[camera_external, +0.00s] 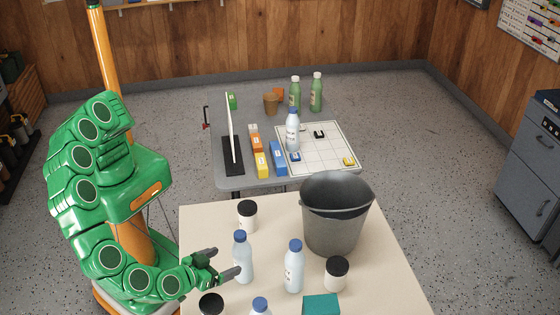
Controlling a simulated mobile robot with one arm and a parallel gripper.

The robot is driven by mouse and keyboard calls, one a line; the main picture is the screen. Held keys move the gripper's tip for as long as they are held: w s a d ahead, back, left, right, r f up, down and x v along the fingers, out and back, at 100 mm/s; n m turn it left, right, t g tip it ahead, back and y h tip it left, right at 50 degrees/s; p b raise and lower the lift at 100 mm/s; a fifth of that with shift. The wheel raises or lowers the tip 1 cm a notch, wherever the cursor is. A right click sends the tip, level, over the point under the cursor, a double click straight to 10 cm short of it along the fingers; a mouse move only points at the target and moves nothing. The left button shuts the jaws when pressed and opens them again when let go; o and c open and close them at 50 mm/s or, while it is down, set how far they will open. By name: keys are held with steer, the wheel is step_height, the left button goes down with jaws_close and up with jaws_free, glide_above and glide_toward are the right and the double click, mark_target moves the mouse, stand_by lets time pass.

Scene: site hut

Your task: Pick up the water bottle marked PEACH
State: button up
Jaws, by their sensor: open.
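Several similar clear bottles with blue caps are in view, and I cannot read PEACH on any of them. One bottle (243,261) stands upright on the near table, just beyond my gripper's fingertips. A second bottle (294,268) stands to its right, with dark marks on its side. Only the top of a third bottle (260,306) shows at the bottom edge. Another bottle (292,131) stands on the far table. My gripper (225,264) is open at the left of the near table, fingers pointing right towards the first bottle. Whether they touch it I cannot tell.
A grey bucket (334,228) stands at the back right of the near table (390,275). Dark-lidded jars (247,217) (336,274) (211,304) and a teal box (321,305) stand around the bottles. Green bottles (316,92), boxes (278,158) and a white grid board (335,166) are on the far table.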

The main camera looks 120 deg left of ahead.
mark_target(243, 258)
steer(key=shift+w+d+f+x, duration=0.1)
steer(key=shift+f+x, duration=0.1)
steer(key=shift+x, duration=1.25)
steer(key=shift+w+d+f+x, duration=0.1)
steer(key=shift+f+x, duration=0.15)
steer(key=shift+x, duration=1.2)
steer(key=shift+d+f+x, duration=0.1)
steer(key=shift+f+x, duration=0.1)
steer(key=shift+x, duration=1.2)
steer(key=shift+c, duration=0.4)
steer(key=c, duration=1.3)
steer(key=shift+c, duration=0.2)
